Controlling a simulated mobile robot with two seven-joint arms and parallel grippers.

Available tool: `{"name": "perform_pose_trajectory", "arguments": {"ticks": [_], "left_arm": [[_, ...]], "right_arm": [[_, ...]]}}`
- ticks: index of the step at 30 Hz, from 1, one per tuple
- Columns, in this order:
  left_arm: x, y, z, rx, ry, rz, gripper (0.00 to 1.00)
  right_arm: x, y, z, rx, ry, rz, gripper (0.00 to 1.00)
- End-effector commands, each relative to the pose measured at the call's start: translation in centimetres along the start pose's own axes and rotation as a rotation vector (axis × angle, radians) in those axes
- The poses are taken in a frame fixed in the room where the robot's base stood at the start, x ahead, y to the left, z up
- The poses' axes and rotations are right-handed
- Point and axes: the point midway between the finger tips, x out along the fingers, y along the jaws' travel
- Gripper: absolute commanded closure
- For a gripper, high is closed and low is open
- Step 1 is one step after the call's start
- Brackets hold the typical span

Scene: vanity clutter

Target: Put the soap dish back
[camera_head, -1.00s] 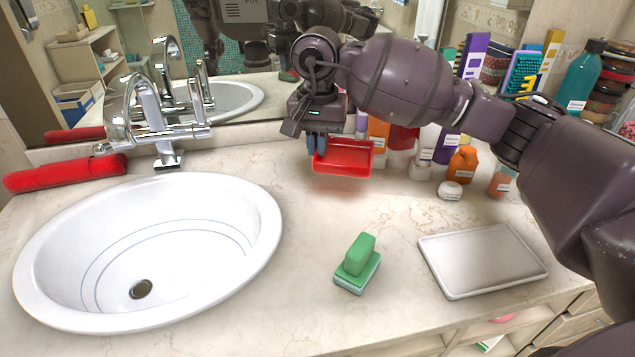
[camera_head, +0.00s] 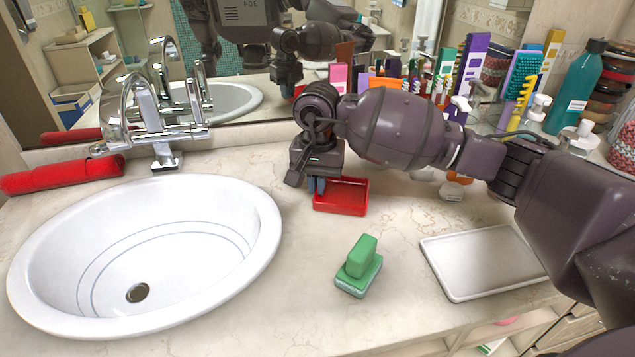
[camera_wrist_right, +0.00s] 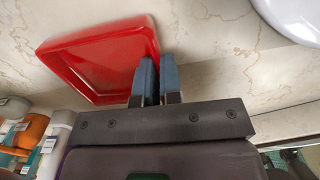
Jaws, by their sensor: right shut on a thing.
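The red soap dish (camera_head: 341,196) is a shallow rectangular tray, right of the sink and in front of the bottles. My right gripper (camera_head: 317,186) is shut on its left wall. In the right wrist view the dish (camera_wrist_right: 98,62) is to the left, with one wall between the blue fingers of the gripper (camera_wrist_right: 157,80). The dish is level and at or very near the countertop; I cannot tell whether it touches. A green soap bar (camera_head: 362,255) rests on a green and pale sponge (camera_head: 357,278) nearer the front. My left gripper is not in view.
The white sink (camera_head: 145,250) with a chrome faucet (camera_head: 163,120) is at left, a red rolled towel (camera_head: 62,174) behind it. A white tray (camera_head: 480,262) lies at right. Counter between dish and sponge is clear.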

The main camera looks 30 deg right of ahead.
Motion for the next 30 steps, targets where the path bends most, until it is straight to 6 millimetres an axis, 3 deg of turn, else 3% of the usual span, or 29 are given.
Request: {"name": "perform_pose_trajectory", "arguments": {"ticks": [5,6,11,23,30], "left_arm": [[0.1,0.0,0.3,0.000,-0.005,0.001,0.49],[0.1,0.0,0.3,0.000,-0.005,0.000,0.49],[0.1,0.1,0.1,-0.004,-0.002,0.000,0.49],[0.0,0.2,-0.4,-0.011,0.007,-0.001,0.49],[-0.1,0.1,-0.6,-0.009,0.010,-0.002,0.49]], "right_arm": [[0.4,0.0,0.0,0.000,0.000,0.001,1.00],[0.4,0.0,0.0,-0.001,-0.001,0.000,0.91],[0.3,0.0,0.0,0.000,0.000,0.000,0.69],[-0.7,0.0,0.0,0.000,0.002,-0.001,0.69],[-4.8,0.0,-0.1,0.000,0.005,-0.002,0.69]]}}
